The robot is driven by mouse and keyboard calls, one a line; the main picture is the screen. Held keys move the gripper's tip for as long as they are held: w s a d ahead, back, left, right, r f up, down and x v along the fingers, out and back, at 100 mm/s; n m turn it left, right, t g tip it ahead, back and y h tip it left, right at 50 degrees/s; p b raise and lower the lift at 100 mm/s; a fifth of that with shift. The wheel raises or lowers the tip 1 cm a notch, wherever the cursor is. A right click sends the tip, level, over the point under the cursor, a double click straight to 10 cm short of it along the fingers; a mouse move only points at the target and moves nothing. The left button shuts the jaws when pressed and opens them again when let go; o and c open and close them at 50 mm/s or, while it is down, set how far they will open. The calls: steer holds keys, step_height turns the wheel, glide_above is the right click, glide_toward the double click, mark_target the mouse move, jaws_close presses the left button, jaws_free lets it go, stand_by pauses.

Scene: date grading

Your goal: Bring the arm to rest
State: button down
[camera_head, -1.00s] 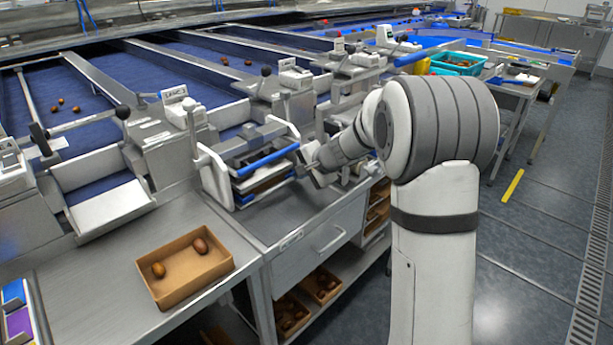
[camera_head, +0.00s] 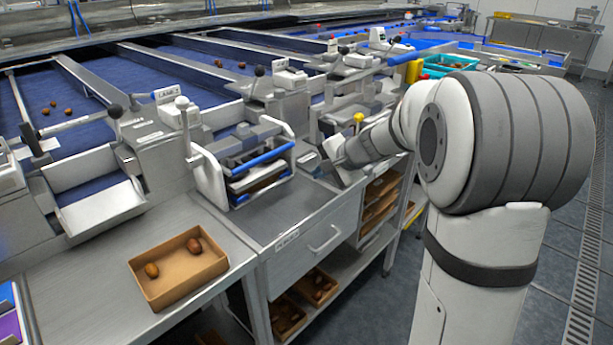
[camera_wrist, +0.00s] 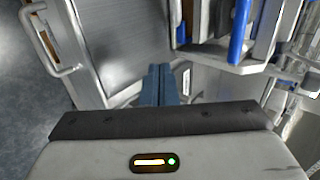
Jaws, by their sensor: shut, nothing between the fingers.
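My gripper (camera_head: 338,160) is at the end of my white and grey arm, above the right part of the steel counter (camera_head: 290,208). In the wrist view its two blue-grey fingers (camera_wrist: 160,84) lie together with nothing between them. The press-like device with blue handles (camera_head: 250,160) stands left of my gripper, apart from it. The wrist view shows part of this device (camera_wrist: 238,30) at the upper right.
A cardboard tray (camera_head: 160,300) with two dates stands on the counter at the lower left. A drawer with a handle (camera_head: 322,238) is under the counter, with trays of dates on shelves below. Blue lanes (camera_head: 110,75) run behind. Grey floor is open at right.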

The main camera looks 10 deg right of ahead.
steer(key=s+r+n+g+h+p, duration=0.1)
steer(key=s+r+n+h+p, duration=0.1)
steer(key=s, duration=0.8)
steer(key=s+d+r+n+g+h+p, duration=0.1)
steer(key=s+r+n+g+h+p, duration=0.1)
steer(key=s, duration=0.9)
steer(key=s+d+r+n+g+h+p, duration=0.1)
steer(key=s+r+n+p, duration=0.3)
steer(key=s, duration=0.6)
steer(key=n+h+p, duration=0.1)
steer(key=n+p, duration=0.1)
steer(key=p, duration=0.1)
steer(key=shift+s+d+g, duration=0.15)
steer(key=shift+s+g, duration=0.25)
